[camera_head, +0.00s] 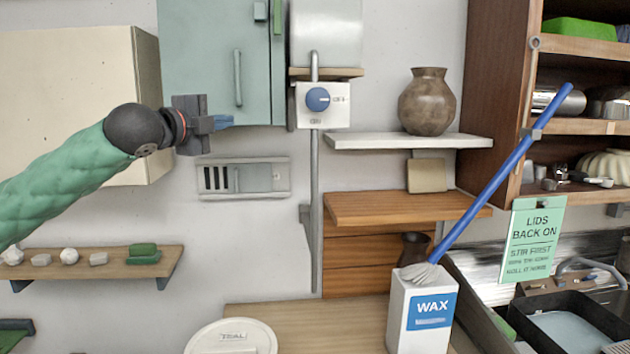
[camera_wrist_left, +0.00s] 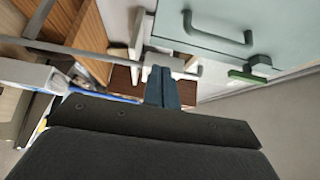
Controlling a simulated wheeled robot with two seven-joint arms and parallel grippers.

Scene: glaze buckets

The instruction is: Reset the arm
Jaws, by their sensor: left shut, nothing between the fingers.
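My left arm (camera_head: 70,175), in a green quilted sleeve, reaches in from the left in the head view. My right gripper is not in view.
A wall panel with slots (camera_head: 243,178) is below the gripper. A brown vase (camera_head: 427,102) stands on a white shelf (camera_head: 350,141). A blue-handled brush (camera_head: 500,175) leans from the WAX box (camera_head: 421,312). A round lid (camera_head: 231,338) is at the bottom. A left shelf (camera_head: 90,262) holds small pieces.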

